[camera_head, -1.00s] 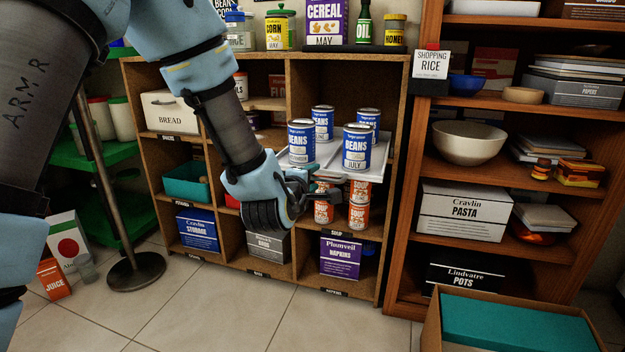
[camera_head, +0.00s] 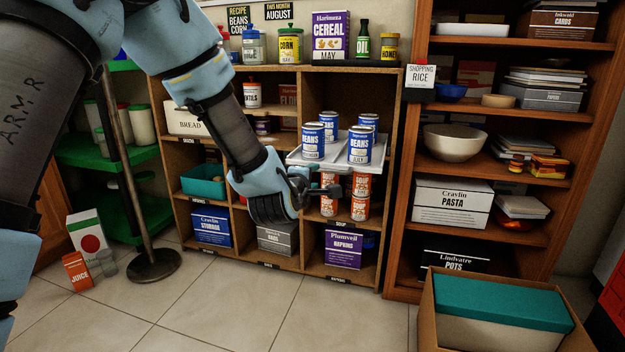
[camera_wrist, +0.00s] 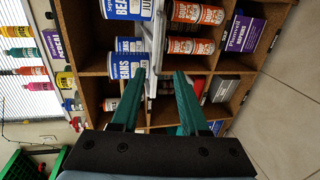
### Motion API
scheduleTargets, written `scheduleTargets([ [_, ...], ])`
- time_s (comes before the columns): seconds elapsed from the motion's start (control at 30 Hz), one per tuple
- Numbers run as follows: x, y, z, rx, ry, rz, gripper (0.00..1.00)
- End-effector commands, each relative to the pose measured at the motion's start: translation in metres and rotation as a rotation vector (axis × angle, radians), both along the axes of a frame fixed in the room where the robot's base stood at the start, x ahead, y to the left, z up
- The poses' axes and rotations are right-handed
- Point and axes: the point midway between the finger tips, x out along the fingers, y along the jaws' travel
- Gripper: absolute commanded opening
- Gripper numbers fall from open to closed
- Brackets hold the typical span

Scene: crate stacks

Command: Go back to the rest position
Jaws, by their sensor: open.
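My gripper (camera_head: 330,191) is in front of the middle shelf unit, beside the soup cans. In the wrist view its two green fingers (camera_wrist: 165,85) stand apart with nothing held between them. Several blue bean cans (camera_head: 312,142) stand upright on a white tray (camera_head: 310,163). Orange soup cans (camera_head: 361,185) are stacked below the tray. In the wrist view the bean cans (camera_wrist: 130,68) and soup cans (camera_wrist: 190,46) lie beyond the fingertips. My forearm hides part of the shelf's middle.
A cardboard box (camera_head: 430,320) with a teal-lidded box stands on the floor at front right. A metal pole on a round base (camera_head: 152,266) stands at left. A juice carton (camera_head: 77,271) is on the floor.

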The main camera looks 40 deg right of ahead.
Motion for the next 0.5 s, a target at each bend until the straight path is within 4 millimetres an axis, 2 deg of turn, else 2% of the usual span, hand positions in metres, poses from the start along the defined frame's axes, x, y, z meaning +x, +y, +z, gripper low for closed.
scheduleTargets([
  [0.5,0.0046,0.0048,-0.0006,0.017,-0.007,0.003,0.45],
])
